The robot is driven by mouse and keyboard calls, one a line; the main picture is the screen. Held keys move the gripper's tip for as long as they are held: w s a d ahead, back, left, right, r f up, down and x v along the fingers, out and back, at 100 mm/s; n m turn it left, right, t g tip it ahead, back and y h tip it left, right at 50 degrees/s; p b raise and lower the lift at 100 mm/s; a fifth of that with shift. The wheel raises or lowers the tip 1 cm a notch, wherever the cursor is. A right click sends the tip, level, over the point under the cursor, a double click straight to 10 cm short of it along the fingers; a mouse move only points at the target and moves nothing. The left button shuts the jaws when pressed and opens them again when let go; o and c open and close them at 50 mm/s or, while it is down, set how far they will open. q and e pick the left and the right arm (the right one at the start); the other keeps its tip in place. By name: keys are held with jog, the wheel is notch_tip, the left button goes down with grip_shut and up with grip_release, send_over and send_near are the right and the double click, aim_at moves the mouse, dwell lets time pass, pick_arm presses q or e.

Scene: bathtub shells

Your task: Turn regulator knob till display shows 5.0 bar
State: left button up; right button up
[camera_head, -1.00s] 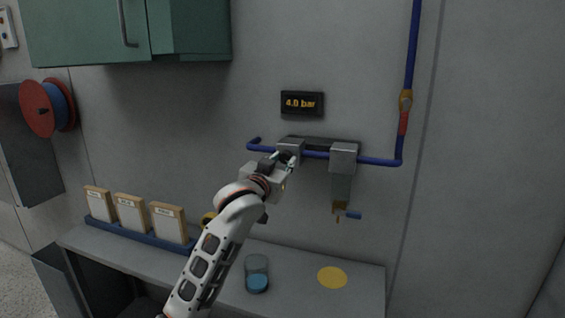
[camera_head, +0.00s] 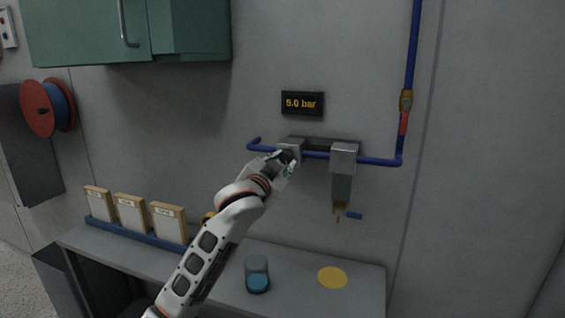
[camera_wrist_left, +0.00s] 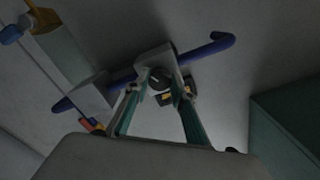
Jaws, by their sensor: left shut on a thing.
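The black display (camera_head: 302,103) on the wall reads 5.0 bar in yellow. Below it, the grey regulator block (camera_head: 291,145) sits on the blue pipe. My left gripper (camera_head: 288,160) is at the front of this block, shut on the dark regulator knob (camera_head: 285,157), which it mostly hides in the head view. In the left wrist view, the round dark knob (camera_wrist_left: 159,79) lies between the two fingers of my left gripper (camera_wrist_left: 161,92). My right gripper is not in view.
A second grey block (camera_head: 343,156) with a clear bowl and blue-handled drain (camera_head: 353,215) hangs to the right. The blue pipe (camera_head: 378,161) runs along the wall.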

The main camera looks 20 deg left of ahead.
pick_arm(q)
jog(key=o, duration=1.1)
jog(key=shift+s, duration=0.15)
jog(key=s, duration=1.1)
jog(key=shift+s+a, duration=0.2)
jog(key=shift+s, duration=0.2)
jog(key=shift+f, duration=0.1)
